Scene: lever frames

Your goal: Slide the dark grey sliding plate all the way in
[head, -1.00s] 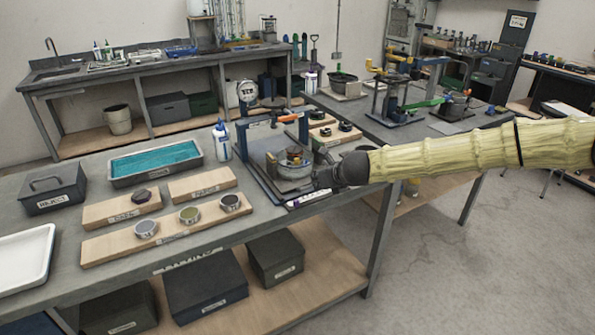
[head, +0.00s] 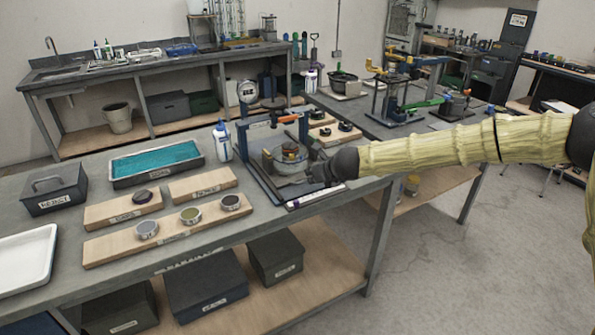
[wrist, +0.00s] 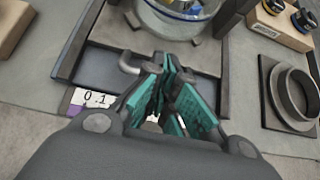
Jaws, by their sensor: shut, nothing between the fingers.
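The dark grey sliding plate (wrist: 116,30) lies in its blue-grey frame (head: 246,160), with a round metal dish (wrist: 184,22) on it. A bent light grey handle (wrist: 129,62) stands at the plate's near edge. A strip of bare frame bed (wrist: 105,70) shows in front of that edge in the wrist view. My gripper (head: 318,168) is at the frame's front right corner in the head view. In the wrist view its teal-padded fingers (wrist: 168,92) are shut and empty, close to the handle and plate edge. I cannot tell whether they touch; the fingers hide part of the edge.
A white scale label (wrist: 93,99) lies at the frame's front. A white bottle (head: 222,142) stands left of the frame. Wooden boards (head: 170,228) with small discs lie further left. A dark ring on a square base (wrist: 292,92) sits right of the frame in the wrist view.

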